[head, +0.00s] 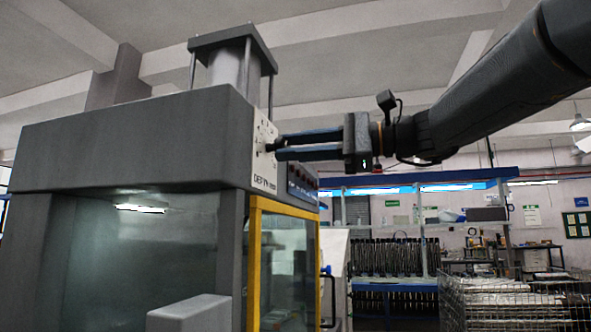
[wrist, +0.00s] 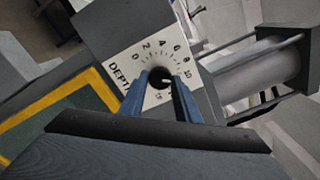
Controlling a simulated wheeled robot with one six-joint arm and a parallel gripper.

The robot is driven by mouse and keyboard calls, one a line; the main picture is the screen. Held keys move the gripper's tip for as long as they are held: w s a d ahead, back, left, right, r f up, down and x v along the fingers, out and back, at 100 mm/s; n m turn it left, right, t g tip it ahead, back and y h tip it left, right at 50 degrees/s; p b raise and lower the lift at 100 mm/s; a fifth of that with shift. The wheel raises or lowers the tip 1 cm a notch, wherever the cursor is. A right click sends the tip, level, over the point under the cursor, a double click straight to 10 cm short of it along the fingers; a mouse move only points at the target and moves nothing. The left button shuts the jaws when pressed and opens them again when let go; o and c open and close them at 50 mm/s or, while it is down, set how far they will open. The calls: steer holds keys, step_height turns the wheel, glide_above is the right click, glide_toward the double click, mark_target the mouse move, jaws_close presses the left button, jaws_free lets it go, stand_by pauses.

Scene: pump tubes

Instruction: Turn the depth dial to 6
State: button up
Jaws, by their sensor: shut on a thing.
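The depth dial is a dark round knob (wrist: 159,74) on a white plate (wrist: 142,57) marked "DEPTH", with a scale from 0 to 10. In the wrist view the 6 is above and slightly right of the knob. My gripper (wrist: 161,86) has its two blue fingers shut on the knob, one on each side. A small light mark shows near the knob's lower right, but I cannot tell which number the dial points to. In the head view my gripper (head: 274,145) reaches the white plate (head: 264,160) from the right, and its fingertips hide much of the knob.
The plate is on the side of a grey machine (head: 120,140) with a cylinder (head: 232,68) on top. A yellow-framed door (head: 254,265) is below the dial. A wire cage (head: 515,305) stands at lower right.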

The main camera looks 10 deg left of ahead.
steer(key=n+b, duration=1.2)
steer(key=b, duration=0.2)
steer(key=shift+n, duration=0.3)
steer(key=shift+b, duration=0.3)
steer(key=o, duration=1)
steer(key=shift+o, duration=0.2)
steer(key=shift+d, duration=0.1)
steer(key=d, duration=0.7)
steer(key=shift+s+d, duration=0.3)
